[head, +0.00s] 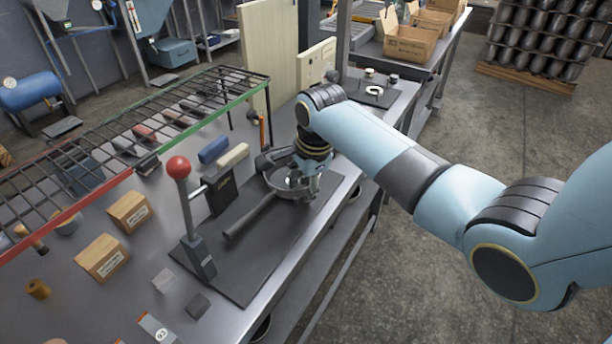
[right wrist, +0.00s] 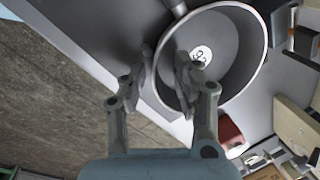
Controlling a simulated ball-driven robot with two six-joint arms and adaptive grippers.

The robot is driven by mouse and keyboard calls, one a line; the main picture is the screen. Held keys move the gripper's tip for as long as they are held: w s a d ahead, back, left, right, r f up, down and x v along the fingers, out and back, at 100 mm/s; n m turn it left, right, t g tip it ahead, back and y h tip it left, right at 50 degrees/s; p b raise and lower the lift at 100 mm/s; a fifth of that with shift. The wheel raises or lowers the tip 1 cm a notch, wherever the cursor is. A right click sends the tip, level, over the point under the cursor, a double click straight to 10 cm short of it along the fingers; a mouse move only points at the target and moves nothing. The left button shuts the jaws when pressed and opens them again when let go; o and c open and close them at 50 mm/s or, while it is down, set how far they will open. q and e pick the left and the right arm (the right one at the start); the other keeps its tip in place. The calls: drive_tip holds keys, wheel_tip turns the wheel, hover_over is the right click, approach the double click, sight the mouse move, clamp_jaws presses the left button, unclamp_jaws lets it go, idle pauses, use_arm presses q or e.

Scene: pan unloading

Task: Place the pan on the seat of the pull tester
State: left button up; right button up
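The grey metal pan (head: 279,183) lies on a dark plate (head: 240,262) on the bench, its handle pointing down-left. In the right wrist view the round pan (right wrist: 235,55) has a white mark on its inner floor. My right gripper (head: 309,188) is at the pan's right side. In the right wrist view its fingers (right wrist: 166,62) are apart, one outside the near rim and one over the inside. A lever stand with a red ball (head: 179,168), seemingly the pull tester, stands left of the handle. I cannot single out its seat. My left gripper is out of view.
A wire rack (head: 130,145) stands over the left of the bench. Two small cardboard boxes (head: 102,257) lie left of the lever. Blue and cream blocks (head: 232,157) lie behind the dark plate.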

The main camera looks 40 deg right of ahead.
drive_tip(key=v, duration=1.1)
drive_tip(key=shift+r, duration=0.4)
